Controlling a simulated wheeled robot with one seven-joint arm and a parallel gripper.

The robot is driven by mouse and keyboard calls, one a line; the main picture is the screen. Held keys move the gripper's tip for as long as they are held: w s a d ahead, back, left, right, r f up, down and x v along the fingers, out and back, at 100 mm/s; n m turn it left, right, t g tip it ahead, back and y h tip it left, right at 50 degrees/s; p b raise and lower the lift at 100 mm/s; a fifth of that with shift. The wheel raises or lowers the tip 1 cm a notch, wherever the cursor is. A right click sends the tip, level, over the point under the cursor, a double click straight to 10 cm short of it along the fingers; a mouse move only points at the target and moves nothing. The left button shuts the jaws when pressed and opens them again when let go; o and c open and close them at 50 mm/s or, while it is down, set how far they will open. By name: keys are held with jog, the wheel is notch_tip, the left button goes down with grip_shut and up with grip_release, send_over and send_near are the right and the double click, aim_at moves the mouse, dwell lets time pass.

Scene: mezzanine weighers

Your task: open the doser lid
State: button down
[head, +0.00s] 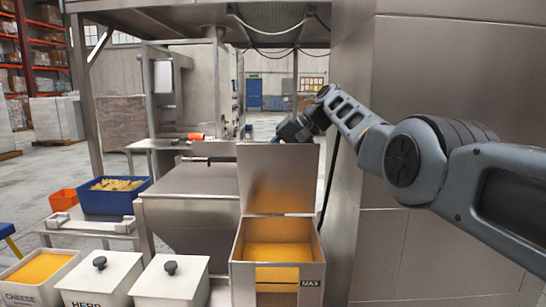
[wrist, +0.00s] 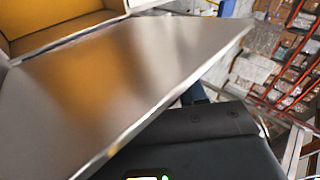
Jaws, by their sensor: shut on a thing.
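The doser (head: 278,275) is a steel box marked MAX with yellow-orange contents, front and centre in the head view. Its flat steel lid (head: 278,180) stands raised, close to upright, at the back of the box, and the inside is uncovered. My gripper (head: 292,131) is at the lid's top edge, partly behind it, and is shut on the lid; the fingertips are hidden. In the wrist view, the lid (wrist: 110,85) slants across the picture above my dark gripper (wrist: 200,140), with the open doser (wrist: 50,22) at top left.
Left of the doser stand lidded white bins (head: 171,281) with black knobs and an open cheese bin (head: 38,270). A steel hopper (head: 190,205) stands behind them, with a blue crate (head: 113,197) farther left. A steel column (head: 355,150) rises close at right.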

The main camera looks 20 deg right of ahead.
dwell(0.3)
jog(key=c, duration=0.7)
grip_release()
jog(key=shift+f, duration=0.1)
